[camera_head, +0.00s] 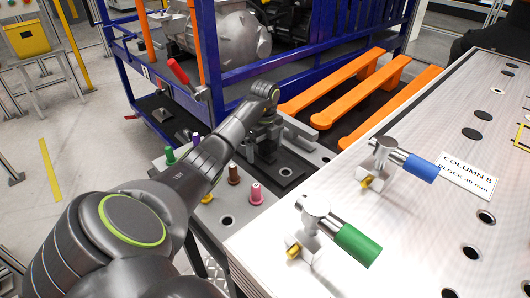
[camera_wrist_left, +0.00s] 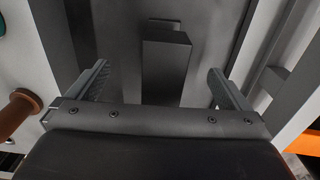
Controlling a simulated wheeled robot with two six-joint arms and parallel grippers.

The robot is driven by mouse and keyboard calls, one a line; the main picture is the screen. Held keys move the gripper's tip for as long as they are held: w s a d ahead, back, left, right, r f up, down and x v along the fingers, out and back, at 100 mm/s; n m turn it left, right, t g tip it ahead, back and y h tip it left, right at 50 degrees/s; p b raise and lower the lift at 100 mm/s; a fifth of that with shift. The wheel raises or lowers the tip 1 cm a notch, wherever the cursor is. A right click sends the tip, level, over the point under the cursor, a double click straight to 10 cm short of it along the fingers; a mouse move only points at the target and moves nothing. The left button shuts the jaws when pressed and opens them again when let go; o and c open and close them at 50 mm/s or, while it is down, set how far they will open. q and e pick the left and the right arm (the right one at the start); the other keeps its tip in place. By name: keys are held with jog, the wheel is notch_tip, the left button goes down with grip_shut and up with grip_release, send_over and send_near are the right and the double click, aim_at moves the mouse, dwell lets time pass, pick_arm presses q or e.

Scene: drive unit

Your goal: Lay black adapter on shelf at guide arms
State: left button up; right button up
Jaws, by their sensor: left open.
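A black adapter (camera_head: 284,173), a flat dark plate with a hole, lies on a grey surface in the head view, just below my left gripper (camera_head: 265,140). In the left wrist view a raised dark block (camera_wrist_left: 165,65) stands on a dark plate (camera_wrist_left: 110,45). The block is between the two fingers of my left gripper (camera_wrist_left: 160,85), which stand wide apart with a gap on each side. Orange bars (camera_head: 345,85), perhaps the guide arms, extend from the blue frame behind. My arm hides part of the adapter. My right gripper is not in view.
Coloured pegs, including a pink one (camera_head: 256,194) and a brown one (camera_head: 234,174), stand close to my left gripper. A perforated metal table (camera_head: 400,235) with blue-handled (camera_head: 420,167) and green-handled (camera_head: 357,244) clamps fills the right. A blue frame (camera_head: 300,65) rises behind.

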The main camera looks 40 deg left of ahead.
pick_arm(q)
notch_tip(320, 180, up, 8)
jog(key=shift+r, duration=0.2)
jog(key=shift+r+p, duration=0.45)
jog(key=shift+p, duration=0.1)
jog(key=shift+r+p, duration=0.45)
jog(key=shift+p, duration=0.05)
